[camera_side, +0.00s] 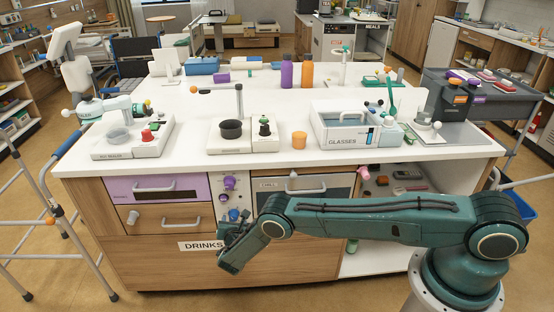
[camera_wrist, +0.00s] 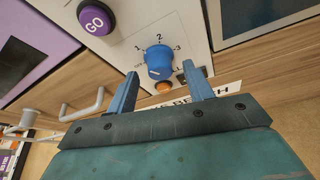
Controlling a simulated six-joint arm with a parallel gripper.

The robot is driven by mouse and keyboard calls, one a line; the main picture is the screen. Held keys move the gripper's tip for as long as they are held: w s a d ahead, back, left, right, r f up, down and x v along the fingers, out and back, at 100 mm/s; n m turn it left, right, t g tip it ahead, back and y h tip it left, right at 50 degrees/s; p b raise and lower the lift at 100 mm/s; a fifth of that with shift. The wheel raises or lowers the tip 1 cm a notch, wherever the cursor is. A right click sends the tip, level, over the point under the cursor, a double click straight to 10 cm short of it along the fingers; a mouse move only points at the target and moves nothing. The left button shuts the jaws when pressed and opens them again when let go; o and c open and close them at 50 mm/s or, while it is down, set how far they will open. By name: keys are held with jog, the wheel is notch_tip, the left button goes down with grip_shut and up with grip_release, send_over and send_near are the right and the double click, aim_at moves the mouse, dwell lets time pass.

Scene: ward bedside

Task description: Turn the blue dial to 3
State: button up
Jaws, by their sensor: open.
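The blue dial (camera_wrist: 158,62) sits on a pale panel (camera_wrist: 186,22) in the wrist view, with the marks 1, 2 and 3 printed around its upper side. I cannot tell for sure which mark its pointer faces. My gripper (camera_wrist: 162,84) is open. Its two fingers stand apart, one low on each side of the dial, with no clear contact. In the side view my gripper (camera_side: 231,252) is in front of the cabinet, below the panel's knobs and tilted down to the left.
Drawer handles (camera_wrist: 82,105) stick out at left. The counter (camera_side: 180,97) above holds several devices and bottles. A walker (camera_side: 60,220) stands at left.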

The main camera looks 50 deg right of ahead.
jog(key=shift+x, duration=0.75)
jog(key=shift+c, duration=0.4)
jog(key=c, duration=0.9)
